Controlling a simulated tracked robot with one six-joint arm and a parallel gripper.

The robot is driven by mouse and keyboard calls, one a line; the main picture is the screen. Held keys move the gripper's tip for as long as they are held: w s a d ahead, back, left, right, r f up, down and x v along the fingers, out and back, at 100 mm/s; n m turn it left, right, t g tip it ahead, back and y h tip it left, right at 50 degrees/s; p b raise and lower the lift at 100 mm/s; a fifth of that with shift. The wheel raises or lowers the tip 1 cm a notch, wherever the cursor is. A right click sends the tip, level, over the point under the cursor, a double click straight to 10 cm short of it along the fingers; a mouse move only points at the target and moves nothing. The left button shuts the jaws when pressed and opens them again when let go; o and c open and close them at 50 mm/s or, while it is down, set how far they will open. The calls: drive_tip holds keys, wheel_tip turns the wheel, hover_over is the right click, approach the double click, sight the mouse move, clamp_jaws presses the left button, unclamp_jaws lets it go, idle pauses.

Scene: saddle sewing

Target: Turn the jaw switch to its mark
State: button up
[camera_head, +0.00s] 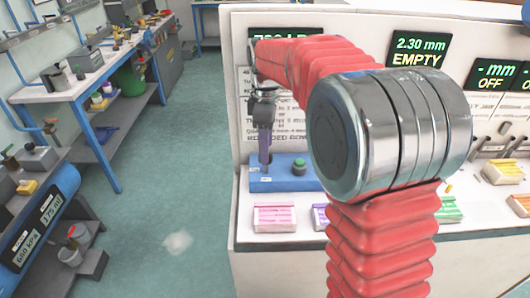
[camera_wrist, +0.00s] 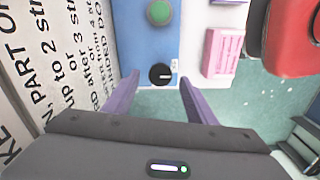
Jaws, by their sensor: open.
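The jaw switch is likely the round black knob (camera_wrist: 160,74) on the blue box (camera_wrist: 145,40). Its white pointer line points to the right in the wrist view. A small white label (camera_wrist: 175,63) lies just to its upper right; its print is too small to read. My gripper (camera_wrist: 160,77) is open, its two purple fingers on either side of the knob; I cannot tell whether they touch it. In the head view my gripper (camera_head: 265,163) hangs over the left part of the blue box (camera_head: 285,183), and the knob is hidden.
A green button (camera_wrist: 159,12) stands on the same box, beyond the knob. A pink block (camera_wrist: 224,53) lies beside the box. A white panel with printed text stands close behind. My red arm covers part of the panel.

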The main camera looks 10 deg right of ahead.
drive_tip(key=shift+f, duration=1.35)
